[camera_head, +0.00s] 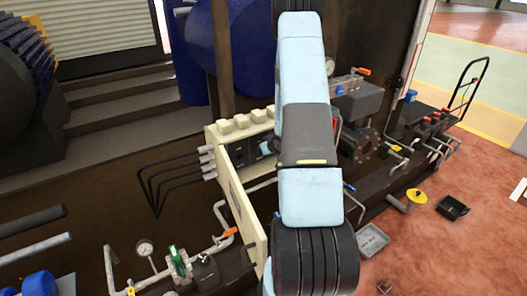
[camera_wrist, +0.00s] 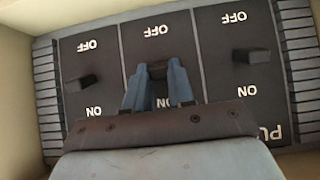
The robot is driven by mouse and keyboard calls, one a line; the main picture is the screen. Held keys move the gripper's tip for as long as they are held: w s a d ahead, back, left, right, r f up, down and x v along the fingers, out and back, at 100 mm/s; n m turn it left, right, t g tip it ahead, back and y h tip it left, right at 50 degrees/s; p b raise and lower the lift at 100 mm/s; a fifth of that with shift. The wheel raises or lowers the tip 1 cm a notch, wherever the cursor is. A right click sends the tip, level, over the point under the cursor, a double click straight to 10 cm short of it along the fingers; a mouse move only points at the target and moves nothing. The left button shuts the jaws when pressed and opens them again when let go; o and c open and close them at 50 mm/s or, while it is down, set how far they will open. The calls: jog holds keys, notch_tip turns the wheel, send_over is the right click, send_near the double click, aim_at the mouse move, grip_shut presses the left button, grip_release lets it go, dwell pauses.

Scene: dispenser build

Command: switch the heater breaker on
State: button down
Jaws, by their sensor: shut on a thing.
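In the wrist view, three dark breakers stand side by side, with upside-down lettering, OFF at the top and ON below. My gripper (camera_wrist: 157,74) is at the middle breaker (camera_wrist: 156,45), its two blue-grey fingers shut on that breaker's lever, which is mostly hidden between them. The middle breaker's name label is hidden by my gripper, so I cannot read whether it is the heater, nor tell its lever position.
The left breaker lever (camera_wrist: 83,82) and right breaker lever (camera_wrist: 250,56) stick out close to my fingers. The box's open door (camera_head: 240,207) stands at the near side. Black cables leave the box to the left. A grey tray (camera_head: 372,240) lies on the red floor.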

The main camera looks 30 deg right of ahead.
jog(key=c, duration=1)
grip_release()
jog(key=shift+o, duration=0.2)
jog(key=v, duration=1.3)
jog(key=shift+s+r, duration=0.2)
jog(key=shift+s, duration=0.05)
